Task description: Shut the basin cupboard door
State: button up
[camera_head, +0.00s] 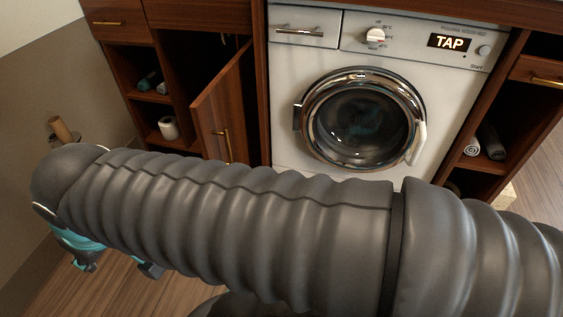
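The basin cupboard door (228,97) is a reddish-brown wooden panel left of the washing machine. It stands ajar, swung out from the cupboard, with the dark interior (196,62) showing to its left. Its hinge side seems to be on the right, beside the machine. A brass handle (228,146) is on its outer face. My arm hides the door's lower edge. My gripper (118,268), teal with dark fingertips, hangs at the lower left above the floor. Its fingertips look apart, with nothing seen between them. It is away from the door, and my arm partly covers it.
A white washing machine (290,130) stands right of the door. Open shelves (150,97) on the left hold rolled towels and a toilet roll (168,128). Wooden floor (40,285) shows at the lower left.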

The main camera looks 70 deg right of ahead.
aim_at(224, 116)
jog(key=k, duration=0.15)
jog(key=z, duration=1.8)
jog(key=i, duration=0.45)
jog(key=z, duration=0.05)
jog(key=k, duration=0.45)
jog(key=z, duration=2.05)
jog(key=k, duration=0.75)
jog(key=u, duration=1.65)
